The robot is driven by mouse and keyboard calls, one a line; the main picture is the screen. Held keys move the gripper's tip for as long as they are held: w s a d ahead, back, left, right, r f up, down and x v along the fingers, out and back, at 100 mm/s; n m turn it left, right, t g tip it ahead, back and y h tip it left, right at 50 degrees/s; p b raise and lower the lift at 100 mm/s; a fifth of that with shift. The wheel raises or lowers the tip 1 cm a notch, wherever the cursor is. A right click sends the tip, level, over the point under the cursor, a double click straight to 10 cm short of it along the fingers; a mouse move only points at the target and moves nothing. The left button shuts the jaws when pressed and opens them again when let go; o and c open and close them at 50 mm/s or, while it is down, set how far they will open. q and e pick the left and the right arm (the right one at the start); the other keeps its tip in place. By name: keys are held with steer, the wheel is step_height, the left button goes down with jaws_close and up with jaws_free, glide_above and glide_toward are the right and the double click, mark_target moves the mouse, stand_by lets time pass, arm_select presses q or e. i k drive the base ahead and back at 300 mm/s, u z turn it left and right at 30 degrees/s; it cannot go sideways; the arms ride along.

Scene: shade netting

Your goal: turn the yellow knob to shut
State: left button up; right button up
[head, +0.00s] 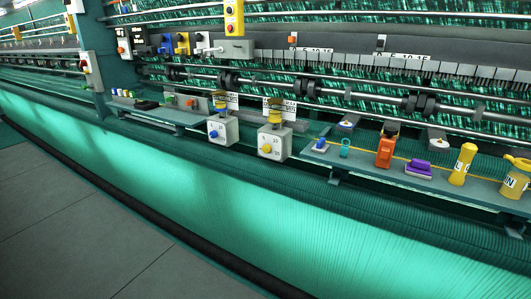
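A yellow knob (266,148) sits on the front face of a pale box (275,142) near the middle of the head view. Small marks surround the knob, too small to read. A yellow cylinder-shaped part (275,114) stands on top of that box, with a white label behind it. To its left is a similar pale box (222,130) with a blue knob (213,134). Neither of my grippers shows in this view.
A grey shelf (325,155) at the right holds an orange device (386,150), a purple block (418,167) and yellow containers (463,163). A left shelf (180,117) holds small items. Green netting slopes below the boxes. Open floor (60,220) lies at the lower left.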

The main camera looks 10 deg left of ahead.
mark_target(267, 148)
steer(key=z, duration=0.65)
steer(key=i, duration=1.45)
steer(key=u, duration=0.25)
